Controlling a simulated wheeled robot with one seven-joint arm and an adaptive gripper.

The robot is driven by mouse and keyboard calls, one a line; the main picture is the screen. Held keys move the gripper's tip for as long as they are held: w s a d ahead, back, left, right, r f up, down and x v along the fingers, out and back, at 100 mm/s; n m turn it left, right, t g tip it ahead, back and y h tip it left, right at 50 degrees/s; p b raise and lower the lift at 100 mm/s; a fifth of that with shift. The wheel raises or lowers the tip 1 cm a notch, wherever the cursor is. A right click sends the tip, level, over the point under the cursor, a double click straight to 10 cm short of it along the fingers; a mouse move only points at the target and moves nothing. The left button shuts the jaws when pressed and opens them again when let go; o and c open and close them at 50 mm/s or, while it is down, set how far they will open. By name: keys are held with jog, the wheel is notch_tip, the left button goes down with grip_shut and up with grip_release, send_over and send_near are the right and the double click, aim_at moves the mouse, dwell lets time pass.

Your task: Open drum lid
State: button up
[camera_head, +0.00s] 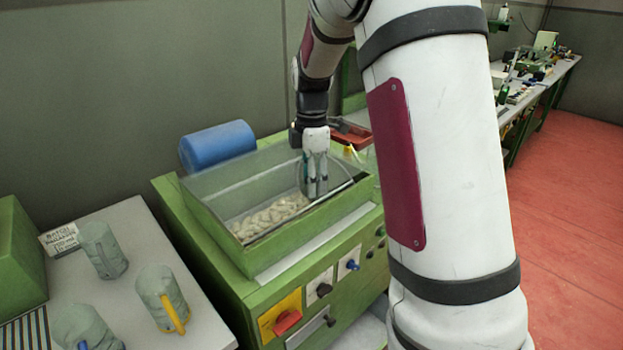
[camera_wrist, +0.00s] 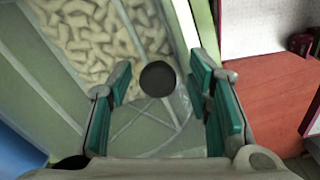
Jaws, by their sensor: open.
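The green machine (camera_head: 222,238) has an open-topped trough with a clear lid (camera_head: 215,190) that looks closed over it. Pale cork-like pieces (camera_head: 270,215) lie beneath the lid; they also show in the wrist view (camera_wrist: 105,40). My gripper (camera_head: 316,190) points down over the right part of the lid. In the wrist view, a dark round knob (camera_wrist: 158,78) appears between the two open teal-padded fingers (camera_wrist: 162,90). I cannot tell whether the fingers touch the lid or how far the knob is from them. The gripper is empty.
A blue cylinder (camera_head: 218,145) lies behind the trough. The machine's front has a red switch (camera_head: 287,321) and several knobs. A red tray (camera_head: 350,133) sits behind my gripper. Red floor is open at the right.

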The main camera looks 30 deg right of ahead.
jog(key=shift+w+r+m, duration=0.15)
jog(key=shift+r+m, duration=0.4)
jog(key=shift+m, duration=0.25)
jog(key=r+m, duration=0.2)
jog(key=m, duration=0.1)
jog(key=r+m, duration=0.2)
jog(key=m, duration=0.1)
jog(key=r+m, duration=0.2)
jog(key=m, duration=0.1)
jog(key=shift+w+p, duration=0.25)
jog(key=shift+p, duration=0.05)
notch_tip(320, 180, up, 8)
jog(key=m, duration=1.2)
jog(key=f, duration=0.4)
jog(key=f+p, duration=0.1)
jog(key=f, duration=0.8)
jog(key=shift+s+f+p, duration=0.3)
jog(key=shift+f+p, duration=0.1)
grip_shut()
